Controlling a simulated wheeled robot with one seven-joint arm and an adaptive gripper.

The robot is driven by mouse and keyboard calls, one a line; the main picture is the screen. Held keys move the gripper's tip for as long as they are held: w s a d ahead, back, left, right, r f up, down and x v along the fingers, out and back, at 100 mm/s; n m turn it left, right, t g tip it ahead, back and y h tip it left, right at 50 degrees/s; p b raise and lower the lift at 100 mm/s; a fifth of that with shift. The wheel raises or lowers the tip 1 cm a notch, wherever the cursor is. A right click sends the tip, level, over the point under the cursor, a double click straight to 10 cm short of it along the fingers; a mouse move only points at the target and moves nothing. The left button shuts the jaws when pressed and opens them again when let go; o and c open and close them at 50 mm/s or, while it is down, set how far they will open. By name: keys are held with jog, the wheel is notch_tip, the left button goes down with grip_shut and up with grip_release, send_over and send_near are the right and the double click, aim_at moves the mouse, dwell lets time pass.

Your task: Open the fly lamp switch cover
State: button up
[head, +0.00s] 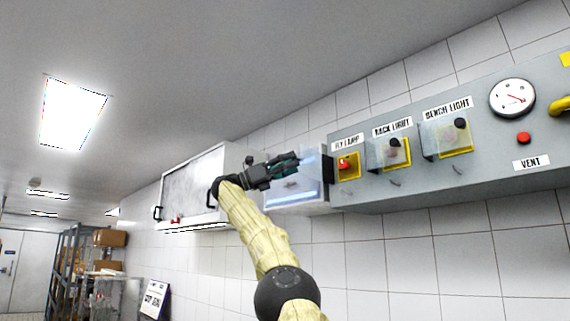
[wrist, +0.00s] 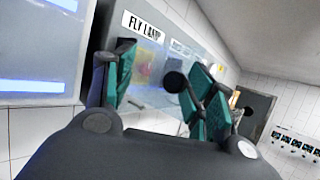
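The fly lamp switch (head: 344,164) is a red button on a yellow plate under the FLY LAMP label, at the left end of the grey panel. In the wrist view its yellow plate (wrist: 146,74) looks hazy, as if behind a clear cover. A round black knob (wrist: 175,82) shows there beside my right-hand finger; whether they touch, I cannot tell. In the head view the clear cover is hard to make out, and I cannot tell its angle. My gripper (head: 287,164) is left of the switch. Its fingers (wrist: 158,92) are apart, with nothing clearly held.
Clear covers with black knobs stand over the back light switch (head: 394,153) and bench light switch (head: 454,138). A gauge (head: 512,98), red vent button (head: 523,138) and yellow handle (head: 560,105) are farther right. A blue-lit wall unit (head: 292,197) is behind my gripper.

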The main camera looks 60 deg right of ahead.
jog(key=shift+w+d+f, duration=0.15)
jog(key=shift+d, duration=0.05)
jog(key=shift+w+a, duration=0.1)
